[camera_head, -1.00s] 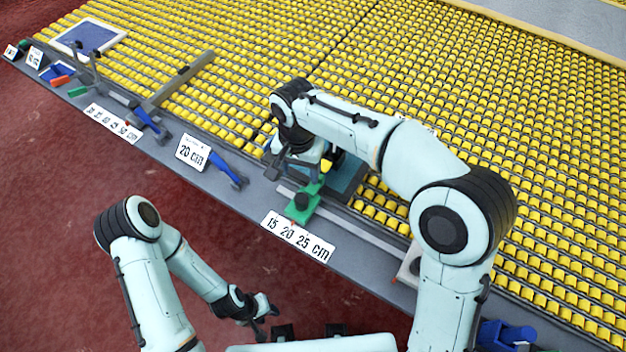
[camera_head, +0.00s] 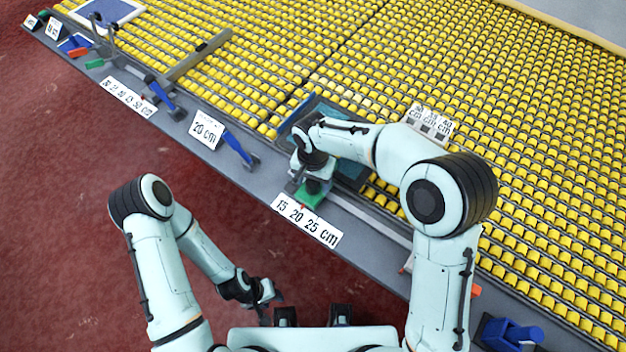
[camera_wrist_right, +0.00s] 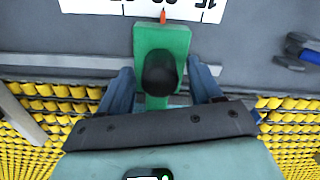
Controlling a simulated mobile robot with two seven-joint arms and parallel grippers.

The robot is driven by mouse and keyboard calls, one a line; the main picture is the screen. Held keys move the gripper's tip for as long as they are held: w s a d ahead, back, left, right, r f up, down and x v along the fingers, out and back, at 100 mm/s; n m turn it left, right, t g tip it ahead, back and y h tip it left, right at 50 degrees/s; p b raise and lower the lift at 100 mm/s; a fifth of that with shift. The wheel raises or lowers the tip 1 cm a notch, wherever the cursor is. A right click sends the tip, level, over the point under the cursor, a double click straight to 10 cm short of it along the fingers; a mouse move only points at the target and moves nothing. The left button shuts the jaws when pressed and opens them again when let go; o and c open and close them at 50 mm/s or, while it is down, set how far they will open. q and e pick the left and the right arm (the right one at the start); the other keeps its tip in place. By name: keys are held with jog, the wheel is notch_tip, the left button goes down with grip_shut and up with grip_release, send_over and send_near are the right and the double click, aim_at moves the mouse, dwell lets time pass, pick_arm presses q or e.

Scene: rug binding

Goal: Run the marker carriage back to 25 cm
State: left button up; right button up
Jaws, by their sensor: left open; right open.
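The marker carriage (camera_wrist_right: 177,37) is a green block with a black knob (camera_wrist_right: 160,75) and a small red pointer. In the head view the carriage (camera_head: 309,197) sits on a rail along the table edge, partly hidden by my right gripper. The pointer stands near the middle figure of the "15 20 25 cm" scale (camera_head: 306,220); the exact reading is hard to tell. My right gripper (camera_wrist_right: 162,84) is open, with one finger on each side of the knob and visible gaps between. My left gripper (camera_head: 266,300) is open and empty over the red floor, away from the table.
The rail (camera_head: 370,217) runs on to the right of the carriage. A blue lever (camera_head: 237,147) and a "20 cm" sign (camera_head: 207,130) stand to the left. A blue clamp-like part (camera_head: 510,334) is at the lower right. Yellow rollers (camera_head: 480,60) fill the bed behind.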

jog(key=shift+f, duration=0.1)
grip_shut()
jog(key=shift+s+d+f+b, duration=0.1)
jog(key=shift+s+d+b, duration=0.15)
jog(key=shift+d+b, duration=0.15)
jog(key=s+d+b, duration=0.2)
jog(key=d, duration=0.1)
jog(key=shift+s+d, duration=0.25)
jog(key=shift+s, duration=0.05)
pick_arm(q)
jog(key=f, duration=0.1)
jog(key=s+f, duration=0.1)
jog(key=f, duration=0.1)
jog(key=shift+s+f, duration=0.2)
jog(key=shift+s, duration=0.1)
pick_arm(e)
grip_release()
jog(key=shift+d, duration=0.1)
pick_arm(q)
jog(key=shift+s, duration=0.1)
pick_arm(e)
jog(key=shift+s, duration=0.1)
jog(key=shift+r, duration=0.2)
